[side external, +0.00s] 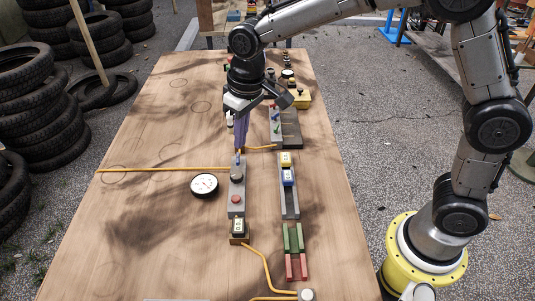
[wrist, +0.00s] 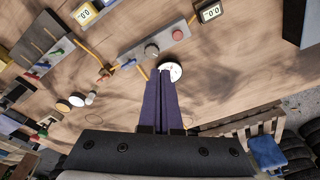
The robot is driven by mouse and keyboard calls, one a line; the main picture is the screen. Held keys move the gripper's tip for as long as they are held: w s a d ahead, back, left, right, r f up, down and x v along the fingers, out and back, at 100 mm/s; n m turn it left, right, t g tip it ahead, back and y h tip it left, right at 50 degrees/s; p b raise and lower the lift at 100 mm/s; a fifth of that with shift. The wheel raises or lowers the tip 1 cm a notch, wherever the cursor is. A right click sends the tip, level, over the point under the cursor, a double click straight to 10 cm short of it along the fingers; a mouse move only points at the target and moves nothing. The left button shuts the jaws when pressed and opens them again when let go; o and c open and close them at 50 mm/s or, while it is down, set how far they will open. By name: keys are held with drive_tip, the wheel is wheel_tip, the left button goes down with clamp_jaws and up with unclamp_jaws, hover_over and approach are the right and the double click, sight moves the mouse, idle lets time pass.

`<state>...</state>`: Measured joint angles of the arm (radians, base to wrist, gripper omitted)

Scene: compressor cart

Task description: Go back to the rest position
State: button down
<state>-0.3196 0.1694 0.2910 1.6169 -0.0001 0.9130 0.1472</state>
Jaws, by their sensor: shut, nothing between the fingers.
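My gripper (side external: 239,148) is shut and empty, its long purple fingers pointing down. In the side external view the fingertips are just above or at the far end of a grey control panel (side external: 237,208), near a small blue lever (side external: 238,160); I cannot tell whether they touch. The panel carries a dark knob and a red button. In the wrist view the closed fingers (wrist: 164,72) overlap the edge of a white round gauge (wrist: 174,70). The grey panel (wrist: 165,43) with its knob and red button lies beyond them.
The gauge (side external: 204,185) lies left of the panel on the wooden table (side external: 145,215). Yellow hoses (side external: 150,170) cross the tabletop. Right stand a rail with yellow and blue units (side external: 287,177), green and red bars (side external: 294,250) and a yellow box (side external: 301,98). Tyres (side external: 40,110) are stacked left.

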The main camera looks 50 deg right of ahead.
drive_tip(key=s+d+r+m+t, duration=0.2)
drive_tip(key=s+d+r+t, duration=0.1)
drive_tip(key=s+d+r, duration=0.9)
drive_tip(key=s+d+f, duration=0.1)
drive_tip(key=s+f, duration=0.1)
drive_tip(key=s, duration=0.4)
drive_tip(key=s+f, duration=0.3)
drive_tip(key=s, duration=0.4)
drive_tip(key=shift+s+d+t+h, duration=0.2)
drive_tip(key=shift+d+t+h, duration=0.1)
drive_tip(key=shift+d+t, duration=0.1)
